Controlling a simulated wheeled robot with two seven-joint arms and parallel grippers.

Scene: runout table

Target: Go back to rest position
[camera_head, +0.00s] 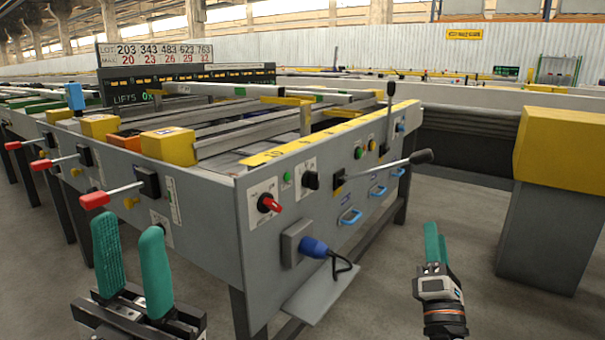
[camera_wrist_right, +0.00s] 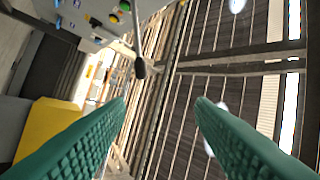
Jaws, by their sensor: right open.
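My left gripper (camera_head: 132,265) has two green ribbed fingers standing upright with a gap between them, at the bottom left of the head view, in front of the table's left side. It is open and empty. My right gripper (camera_head: 434,245) is at the bottom right of the head view, seen edge-on, over the floor and apart from the table. In the right wrist view its two green fingers (camera_wrist_right: 160,105) are wide apart with nothing between them. The grey runout table (camera_head: 225,215) stands between and beyond the grippers.
The table's front carries a long black-knobbed lever (camera_head: 390,168), a red switch (camera_head: 270,203), a blue plug (camera_head: 314,247) and red-handled levers (camera_head: 110,195). A yellow-topped grey block (camera_head: 565,150) stands at the right. The floor between the table and block is clear.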

